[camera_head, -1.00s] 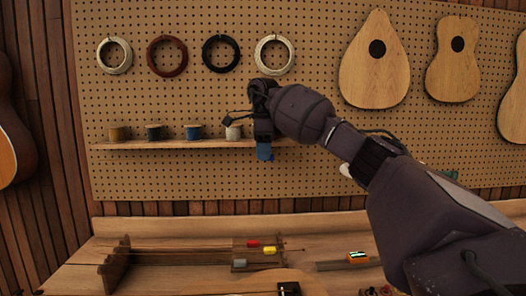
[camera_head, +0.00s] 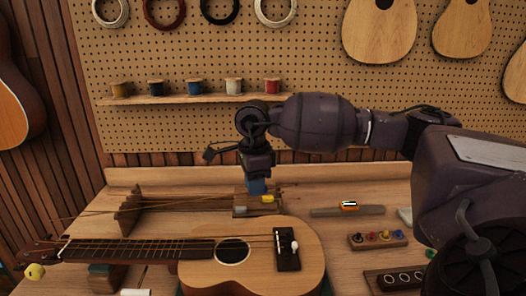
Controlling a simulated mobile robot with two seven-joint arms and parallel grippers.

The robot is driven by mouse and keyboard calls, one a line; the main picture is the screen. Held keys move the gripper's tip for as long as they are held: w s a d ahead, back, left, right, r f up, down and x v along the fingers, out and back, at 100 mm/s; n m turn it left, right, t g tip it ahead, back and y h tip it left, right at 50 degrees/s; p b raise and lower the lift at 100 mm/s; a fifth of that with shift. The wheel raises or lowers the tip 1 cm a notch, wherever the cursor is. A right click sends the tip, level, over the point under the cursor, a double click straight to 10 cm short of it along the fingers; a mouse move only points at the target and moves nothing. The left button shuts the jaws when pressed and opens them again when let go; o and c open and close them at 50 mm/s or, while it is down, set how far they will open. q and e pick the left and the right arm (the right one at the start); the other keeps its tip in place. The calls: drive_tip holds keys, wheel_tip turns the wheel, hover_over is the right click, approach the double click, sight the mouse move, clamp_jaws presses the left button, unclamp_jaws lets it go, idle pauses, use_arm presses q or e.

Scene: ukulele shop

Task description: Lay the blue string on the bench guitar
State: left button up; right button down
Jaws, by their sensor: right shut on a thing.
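My right gripper (camera_head: 257,176) points down and is shut on a small blue piece (camera_head: 257,187), which I take to be the tag of the blue string. The blue piece hangs above the back of the bench, beyond the guitar; the string itself is too thin to make out for sure. The bench guitar (camera_head: 205,272) lies face up in front, its neck to the left, its dark bridge (camera_head: 287,262) right of the sound hole. A wooden string rack (camera_head: 131,212) stands behind it, with a yellow tag (camera_head: 267,199) and a grey tag (camera_head: 240,210). My left gripper is out of view.
A shelf (camera_head: 205,98) with several coloured spools is on the pegboard behind. Right of the guitar lie a small orange device (camera_head: 349,205), a block with coloured knobs (camera_head: 378,239) and a dark tray with rings (camera_head: 398,279). My right arm spans the right side.

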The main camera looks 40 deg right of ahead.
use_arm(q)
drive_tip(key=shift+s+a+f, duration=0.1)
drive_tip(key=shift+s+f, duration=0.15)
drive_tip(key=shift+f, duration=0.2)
use_arm(e)
drive_tip(key=s+a+f+m, duration=0.1)
drive_tip(key=s+a+m, duration=0.1)
drive_tip(key=s+a, duration=0.4)
drive_tip(key=shift+s+a+f+m, duration=0.25)
drive_tip(key=shift+a+f+m, duration=0.05)
drive_tip(key=shift+a, duration=1.55)
drive_tip(key=shift+f, duration=0.1)
